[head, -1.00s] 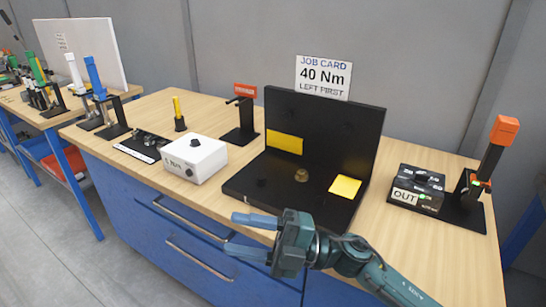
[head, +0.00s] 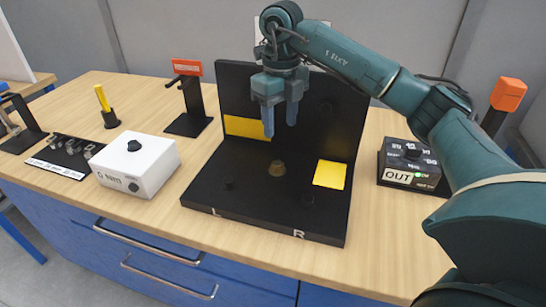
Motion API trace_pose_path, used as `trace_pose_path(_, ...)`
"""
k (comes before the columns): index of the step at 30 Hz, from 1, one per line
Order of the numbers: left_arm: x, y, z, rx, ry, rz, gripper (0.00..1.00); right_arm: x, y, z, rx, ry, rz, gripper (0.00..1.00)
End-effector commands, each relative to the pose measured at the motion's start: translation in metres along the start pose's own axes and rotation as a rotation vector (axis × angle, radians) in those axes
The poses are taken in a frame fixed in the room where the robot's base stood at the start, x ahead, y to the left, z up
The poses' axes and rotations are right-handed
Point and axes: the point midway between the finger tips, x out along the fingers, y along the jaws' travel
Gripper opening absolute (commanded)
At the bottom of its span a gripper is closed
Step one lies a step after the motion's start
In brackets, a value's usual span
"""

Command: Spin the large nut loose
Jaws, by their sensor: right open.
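The large nut (head: 278,168) is a small brass-brown piece on the base of the black fixture (head: 260,213), near the middle. My right gripper (head: 279,127) points down in front of the fixture's back plate, above the nut. Its two blue-grey fingers are apart, with nothing between them, and do not touch the nut. My left gripper is not in view.
A yellow pad (head: 330,174) lies right of the nut and a yellow panel (head: 246,127) is on the back plate. A white box with a knob (head: 136,164) stands left. A black OUT box (head: 412,166) and an orange-topped tool (head: 507,95) stand right. Bare wood lies in front right.

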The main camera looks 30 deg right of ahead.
Motion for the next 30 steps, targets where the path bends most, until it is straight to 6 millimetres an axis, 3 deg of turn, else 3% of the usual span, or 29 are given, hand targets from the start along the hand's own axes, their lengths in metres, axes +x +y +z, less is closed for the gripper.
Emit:
trace_pose_path(9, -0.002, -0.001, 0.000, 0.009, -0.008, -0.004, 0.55, 0.068, 0.001, -0.001, -0.003, 0.004, 0.003, 0.49)
trace_pose_path(15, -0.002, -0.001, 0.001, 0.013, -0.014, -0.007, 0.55, 0.098, 0.002, 0.000, -0.003, 0.001, 0.004, 0.49)
trace_pose_path(21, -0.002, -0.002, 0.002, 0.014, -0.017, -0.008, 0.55, 0.111, 0.002, 0.000, -0.004, -0.001, 0.005, 0.49)
trace_pose_path(30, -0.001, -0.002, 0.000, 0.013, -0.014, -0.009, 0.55, 0.112, 0.002, 0.000, -0.004, -0.002, 0.004, 0.47)
